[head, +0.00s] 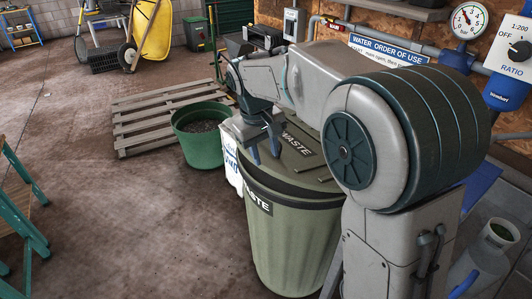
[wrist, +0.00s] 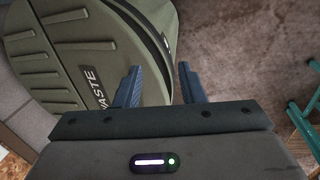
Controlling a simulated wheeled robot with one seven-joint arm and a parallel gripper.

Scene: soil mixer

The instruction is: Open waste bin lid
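The olive-green waste bin (head: 290,235) stands upright in front of me, beside my arm. Its lid (head: 313,171), marked WASTE, lies over the top, with a dark band along its front edge; I cannot tell if that is a gap. In the wrist view the lid (wrist: 60,60) fills the upper left, and the bin's side (wrist: 158,14) shows beyond its rim. My gripper (head: 265,151) is over the lid's far left edge, fingers down. In the wrist view its fingers (wrist: 158,84) are apart with nothing held between them. Whether a finger touches the lid is unclear.
A green tub of soil (head: 201,150) and a white printed bag (head: 231,165) stand just left of the bin. A wooden pallet (head: 160,120) lies behind the tub. Pipes and a gauge (head: 468,21) are on the right wall. The floor (head: 110,220) at left is clear.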

